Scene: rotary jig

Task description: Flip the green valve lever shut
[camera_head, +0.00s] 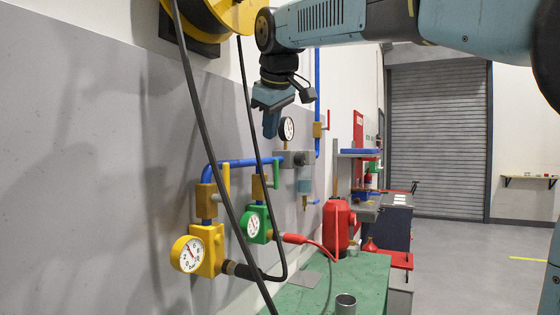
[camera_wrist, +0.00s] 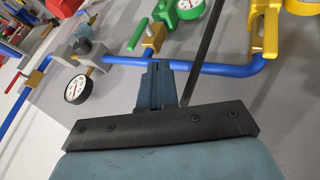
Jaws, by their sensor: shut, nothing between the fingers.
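The green valve lever (camera_head: 276,173) stands upright beside its brass valve body (camera_head: 259,188), on a short drop from the blue pipe. In the wrist view the green lever (camera_wrist: 138,33) lies along the brass body (camera_wrist: 154,38), pointing toward the blue pipe (camera_wrist: 215,67). My gripper (camera_head: 271,134) is shut and empty, pointing down. It is above the green lever in the head view, apart from it. In the wrist view my closed fingers (camera_wrist: 154,68) show just short of the lever, overlapping the pipe.
A yellow lever (camera_head: 226,180) stands to the left, and a red lever (camera_head: 328,119) is higher at right. A black-rimmed gauge (camera_head: 287,130) is close by my gripper. Dark hoses hang in front of the pipes. A green bench (camera_head: 360,281) lies below.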

